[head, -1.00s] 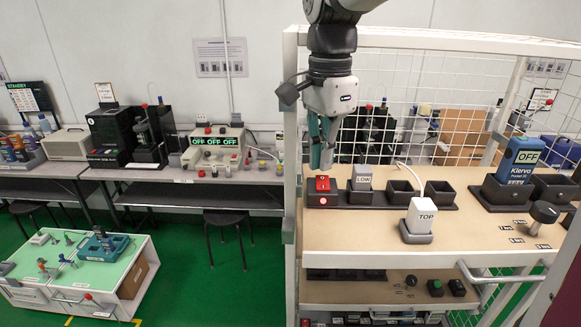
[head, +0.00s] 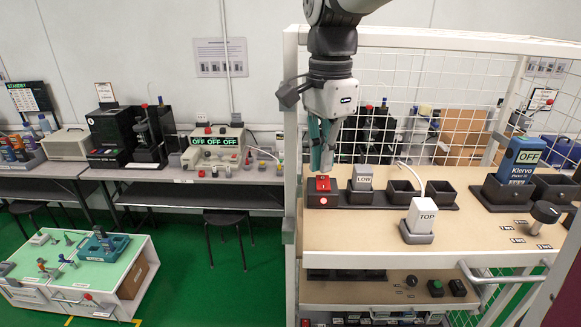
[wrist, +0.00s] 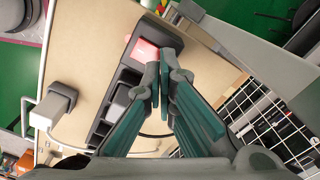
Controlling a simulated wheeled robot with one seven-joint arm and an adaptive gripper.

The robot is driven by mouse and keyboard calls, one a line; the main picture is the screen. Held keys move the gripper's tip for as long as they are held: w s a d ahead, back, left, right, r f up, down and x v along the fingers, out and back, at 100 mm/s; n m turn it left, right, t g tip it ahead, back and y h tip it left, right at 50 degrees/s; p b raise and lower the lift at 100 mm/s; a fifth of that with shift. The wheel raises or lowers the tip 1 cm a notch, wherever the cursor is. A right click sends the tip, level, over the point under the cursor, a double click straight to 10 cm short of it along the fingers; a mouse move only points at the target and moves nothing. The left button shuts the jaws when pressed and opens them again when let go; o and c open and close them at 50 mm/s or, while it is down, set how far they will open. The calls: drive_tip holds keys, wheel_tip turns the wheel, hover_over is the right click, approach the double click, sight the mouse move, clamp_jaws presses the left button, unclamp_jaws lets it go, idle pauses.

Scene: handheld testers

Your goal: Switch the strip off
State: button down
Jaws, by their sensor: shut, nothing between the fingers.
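The strip (head: 350,203) is a long black holder along the back of the cart's top shelf. A red rocker switch (head: 323,184) sits at its left end, with a lit red lamp (head: 323,199) on the face below it. My gripper (head: 322,165) points down just above the red switch, its fingers shut and empty. In the wrist view the red switch (wrist: 146,50) shows just beyond the shut fingertips (wrist: 160,75), partly hidden by them. I cannot tell whether the fingertips touch it.
A grey block marked LOW (head: 363,178) stands in the strip beside the switch, with empty sockets to its right. Wire mesh (head: 460,90) closes the back.

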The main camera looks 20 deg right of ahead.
sight(324, 180)
drive_tip(key=shift+f, duration=0.9)
idle(0.4)
drive_tip(key=shift+r, duration=0.1)
drive_tip(key=shift+r+p, duration=1.2)
drive_tip(key=shift+r, duration=2.25)
drive_tip(key=shift+s, duration=0.3)
drive_tip(key=s+f+n+t, duration=0.2)
drive_tip(key=s+f+n, duration=0.1)
drive_tip(key=s+n, duration=0.4)
drive_tip(key=s+f+n+t+b, duration=0.1)
drive_tip(key=s+f+n+t, duration=0.1)
drive_tip(key=s+n, duration=0.6)
drive_tip(key=shift+s+f+n+t, duration=0.35)
drive_tip(key=shift+s+t, duration=0.45)
drive_tip(key=shift+s, duration=0.45)
